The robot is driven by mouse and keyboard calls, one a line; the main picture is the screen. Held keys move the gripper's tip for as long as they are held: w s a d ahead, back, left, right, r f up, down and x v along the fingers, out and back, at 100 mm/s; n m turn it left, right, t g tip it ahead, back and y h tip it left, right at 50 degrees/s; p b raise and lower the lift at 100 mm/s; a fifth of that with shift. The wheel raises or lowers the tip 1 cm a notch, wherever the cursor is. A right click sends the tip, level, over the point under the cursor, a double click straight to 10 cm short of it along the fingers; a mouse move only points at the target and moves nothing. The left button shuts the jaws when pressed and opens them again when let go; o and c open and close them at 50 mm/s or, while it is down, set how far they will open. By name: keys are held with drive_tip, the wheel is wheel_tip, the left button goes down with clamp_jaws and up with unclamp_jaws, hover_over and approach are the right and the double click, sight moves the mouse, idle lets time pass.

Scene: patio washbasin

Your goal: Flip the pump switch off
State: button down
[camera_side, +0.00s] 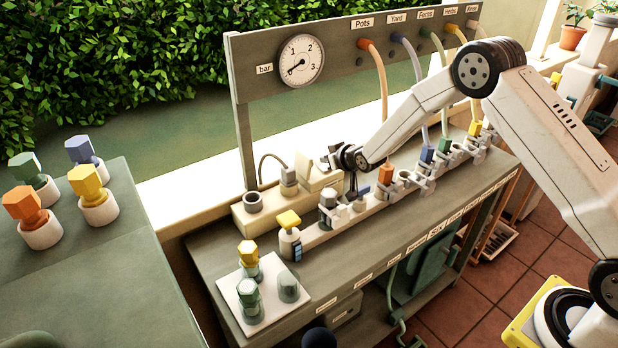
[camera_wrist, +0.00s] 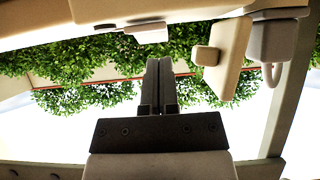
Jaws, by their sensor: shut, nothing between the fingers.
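My gripper (camera_side: 332,158) is at the back of the bench, beside the upright cream housing (camera_side: 312,173) on the cream base block. In the wrist view my gripper (camera_wrist: 160,62) has its two dark fingers together, with nothing between them. There the cream housing (camera_wrist: 232,60) is to the right of the fingers, with a small tan knob-like part (camera_wrist: 206,56) on its side. A pale block (camera_wrist: 147,32) shows above the fingertips, apart from them in the picture. I cannot tell for sure which part is the pump switch, or its position.
A pressure gauge (camera_side: 299,60) is on the back board (camera_side: 340,48). A row of valves and coloured hose connectors, such as the orange one (camera_side: 386,174), runs right along the bench. A white tray (camera_side: 236,296) with fittings is at the bench's front left.

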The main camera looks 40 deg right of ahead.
drive_tip(key=shift+r, duration=0.55)
wheel_tip(320, 180, up, 3)
drive_tip(key=shift+r, duration=0.1)
drive_tip(key=s+r, duration=0.2)
drive_tip(key=s, duration=0.7)
drive_tip(key=shift+s, duration=0.35)
drive_tip(key=s+a+r+g, duration=0.1)
drive_tip(key=s+g, duration=0.3)
drive_tip(key=s, duration=0.9)
drive_tip(key=s+a+r+g, duration=0.1)
drive_tip(key=s+g, duration=0.4)
drive_tip(key=s, duration=0.7)
drive_tip(key=shift+s+a, duration=0.35)
drive_tip(key=shift+s, duration=0.05)
